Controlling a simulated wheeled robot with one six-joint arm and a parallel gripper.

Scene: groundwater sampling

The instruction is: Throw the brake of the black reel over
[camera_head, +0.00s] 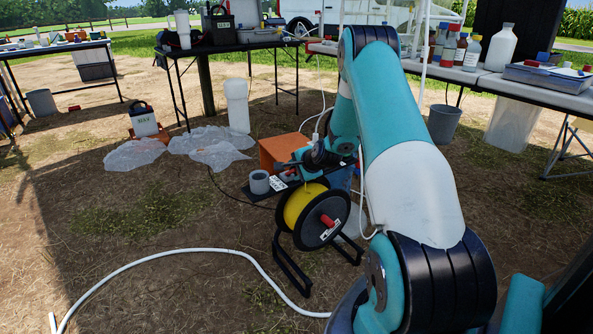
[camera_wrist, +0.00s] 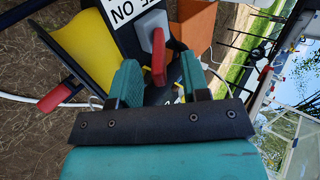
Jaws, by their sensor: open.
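The black reel (camera_head: 336,229) stands on a black frame on the ground, wound with yellow (camera_head: 291,213). A red grip (camera_head: 327,221) sticks out of its near face. In the wrist view the yellow winding (camera_wrist: 98,42) and a red grip (camera_wrist: 57,98) are at left. A red lever (camera_wrist: 158,57) on a grey base stands on a dark plate beside a white label with "ON". I cannot tell for sure that this lever is the brake. My gripper (camera_wrist: 159,75) is open, its teal fingers either side of the lever's end; contact is unclear.
A grey cup (camera_head: 259,182) sits on the dark plate, with an orange box (camera_head: 281,152) behind. A white hose (camera_head: 180,254) curves over the ground at front left. Loaded tables stand behind; the ground at left is mostly clear.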

